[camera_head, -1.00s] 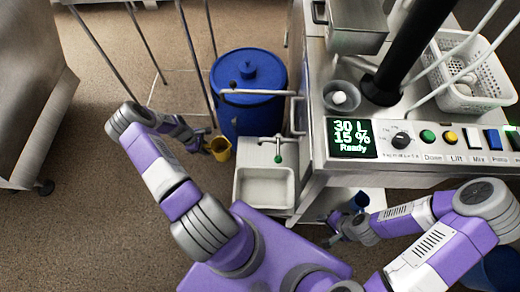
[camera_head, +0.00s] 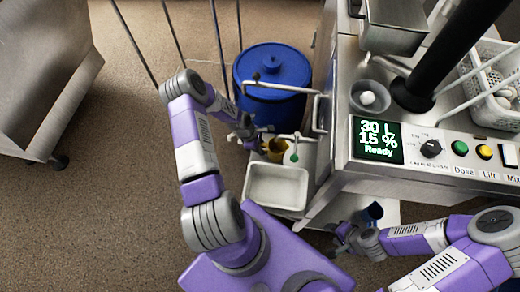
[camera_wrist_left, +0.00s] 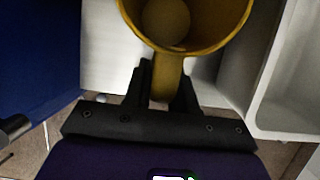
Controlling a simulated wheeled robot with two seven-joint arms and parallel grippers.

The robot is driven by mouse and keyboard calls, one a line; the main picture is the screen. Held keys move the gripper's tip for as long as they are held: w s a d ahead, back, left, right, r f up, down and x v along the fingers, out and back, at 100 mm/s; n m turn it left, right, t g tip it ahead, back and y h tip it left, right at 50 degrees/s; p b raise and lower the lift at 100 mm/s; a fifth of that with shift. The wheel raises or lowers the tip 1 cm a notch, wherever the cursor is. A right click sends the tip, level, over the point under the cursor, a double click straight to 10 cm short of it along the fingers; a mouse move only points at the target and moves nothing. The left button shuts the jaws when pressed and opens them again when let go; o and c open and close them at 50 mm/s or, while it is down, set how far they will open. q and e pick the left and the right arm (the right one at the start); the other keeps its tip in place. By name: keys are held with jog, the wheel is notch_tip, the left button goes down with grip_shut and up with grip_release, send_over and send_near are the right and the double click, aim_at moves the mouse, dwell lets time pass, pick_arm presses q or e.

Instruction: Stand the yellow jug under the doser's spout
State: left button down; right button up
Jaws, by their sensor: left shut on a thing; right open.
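The yellow jug (camera_head: 277,152) is upright at the back of the white basin, close to the doser's thin spout (camera_head: 294,146) with its green tip. The spout's pipe passes by the jug's rim; I cannot tell whether the tip is over its mouth. My left gripper (camera_head: 259,142) is shut on the jug's handle from the left. In the left wrist view the handle (camera_wrist_left: 167,82) is between the fingers (camera_wrist_left: 165,90), and the jug's open mouth (camera_wrist_left: 205,48) faces up. My right gripper (camera_head: 345,236) is open, lower right, beside a dark blue cup (camera_head: 374,211).
A white basin (camera_head: 277,203) lies in front of the jug. A blue lidded barrel (camera_head: 272,90) stands behind it. The steel machine (camera_head: 345,165) with display (camera_head: 378,140) and buttons is to the right. Open floor lies left.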

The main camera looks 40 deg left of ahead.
pick_arm(q)
jog(key=shift+s+a+f, duration=0.1)
jog(key=shift+f, duration=0.3)
jog(key=shift+f, duration=0.1)
jog(key=c, duration=0.9)
grip_release()
jog(key=p+v, duration=0.4)
jog(key=v, duration=0.8)
